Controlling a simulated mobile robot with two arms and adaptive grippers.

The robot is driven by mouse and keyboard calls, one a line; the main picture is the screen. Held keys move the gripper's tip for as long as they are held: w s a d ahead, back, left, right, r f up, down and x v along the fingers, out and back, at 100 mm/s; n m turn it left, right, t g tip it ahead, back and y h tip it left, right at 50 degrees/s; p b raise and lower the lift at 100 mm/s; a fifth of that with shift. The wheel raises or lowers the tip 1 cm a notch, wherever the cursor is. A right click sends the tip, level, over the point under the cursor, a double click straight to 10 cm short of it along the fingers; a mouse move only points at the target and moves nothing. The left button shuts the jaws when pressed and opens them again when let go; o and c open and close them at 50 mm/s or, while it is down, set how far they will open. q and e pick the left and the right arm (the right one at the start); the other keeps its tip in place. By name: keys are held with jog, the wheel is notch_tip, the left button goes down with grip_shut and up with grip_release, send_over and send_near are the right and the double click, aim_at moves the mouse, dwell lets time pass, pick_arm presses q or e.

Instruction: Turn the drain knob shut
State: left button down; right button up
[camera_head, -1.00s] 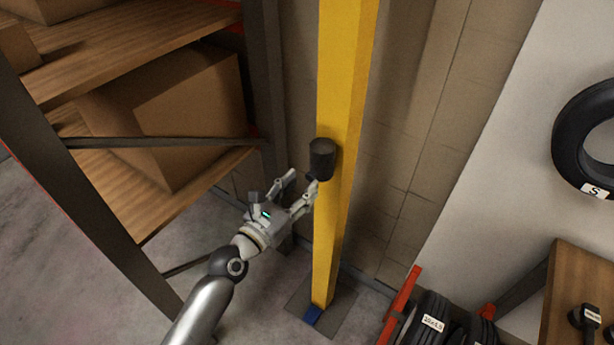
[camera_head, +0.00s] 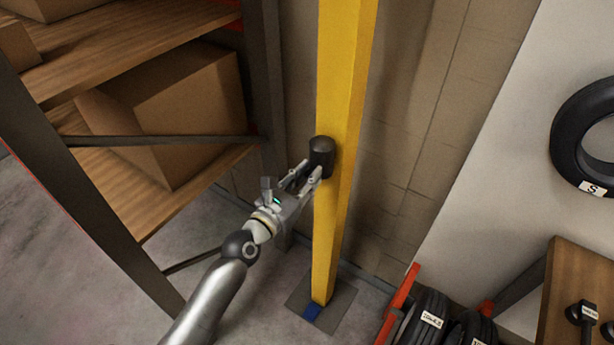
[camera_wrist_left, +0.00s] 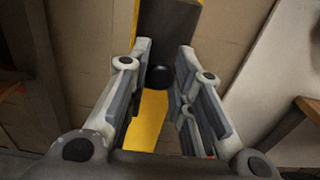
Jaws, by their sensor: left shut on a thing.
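A black cylindrical unit (camera_head: 321,152) is mounted on the yellow post (camera_head: 338,90). In the left wrist view, its dark body (camera_wrist_left: 168,35) fills the top centre against the post. A small dark round knob (camera_wrist_left: 158,75) shows below it, between the fingers. I take it to be the drain knob; in the head view my fingers hide it. My left gripper (camera_head: 311,170) reaches up from the lower left, with its fingertips just under the black unit. The fingers (camera_wrist_left: 162,60) are closed in on the knob from both sides. My right gripper is in neither view.
A shelf rack with cardboard boxes (camera_head: 168,115) stands close on the left of my arm. Tyres (camera_head: 432,318) on a red rack and a wooden table (camera_head: 580,285) are at the lower right. Another tyre (camera_head: 588,138) hangs on the white panel.

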pick_arm(q)
jog(key=shift+m, duration=0.3)
jog(key=shift+f+m, duration=0.2)
jog(key=shift+m, duration=8.6)
jog(key=shift+f+m, duration=0.2)
jog(key=shift+m, duration=8.6)
